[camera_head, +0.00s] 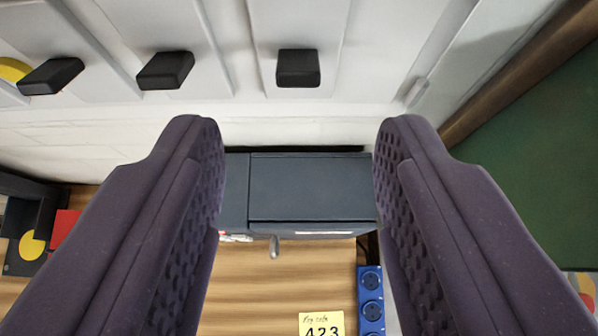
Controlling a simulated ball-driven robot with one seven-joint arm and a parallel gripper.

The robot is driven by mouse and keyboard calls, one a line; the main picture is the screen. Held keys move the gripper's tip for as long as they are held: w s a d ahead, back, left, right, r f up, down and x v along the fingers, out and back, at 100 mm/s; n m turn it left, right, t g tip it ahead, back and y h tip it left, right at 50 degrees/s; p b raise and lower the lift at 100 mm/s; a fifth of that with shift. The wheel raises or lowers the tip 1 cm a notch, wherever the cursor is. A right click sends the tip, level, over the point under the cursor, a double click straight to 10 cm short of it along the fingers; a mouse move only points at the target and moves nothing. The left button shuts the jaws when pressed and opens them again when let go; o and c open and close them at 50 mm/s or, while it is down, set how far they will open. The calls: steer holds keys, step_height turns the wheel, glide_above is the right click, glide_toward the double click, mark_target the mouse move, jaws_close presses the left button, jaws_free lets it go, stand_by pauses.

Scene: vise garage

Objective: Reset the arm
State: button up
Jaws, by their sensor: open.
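My gripper (298,135) shows as two dark purple padded fingers, one at each side of the picture. The fingers are wide apart and nothing is between them at the tips. Beyond the gap is a dark grey metal box (310,188) against the white wall, with a small metal handle or key (275,246) at its lower front. The fingers hide parts of the wall and the wooden worktop. No other part of the arm can be made out.
Black knobs (298,68) stick out from white panels above. A blue socket strip (371,298) and a yellow note (321,324) reading 423 lie on the wooden surface (275,285). A green board (545,150) with a wooden frame is at right. A red piece (64,228) is at left.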

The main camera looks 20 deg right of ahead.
steer(key=shift+s+a+r, duration=0.1)
steer(key=shift+s+r, duration=0.1)
steer(key=shift+s, duration=0.05)
steer(key=shift+w, duration=0.1)
steer(key=s+a+r+n+t+y+b, duration=0.1)
steer(key=a+b, duration=0.6)
steer(key=b, duration=0.9)
steer(key=s+a+r+n+t+y+b, duration=0.2)
steer(key=s+a+r+b, duration=0.3)
steer(key=b, duration=1.1)
steer(key=s+a+t, duration=0.1)
steer(key=s+a, duration=0.2)
steer(key=shift+r+t, duration=0.3)
steer(key=shift+r, duration=0.1)
steer(key=shift+a, duration=0.1)
steer(key=shift+c, duration=0.2)
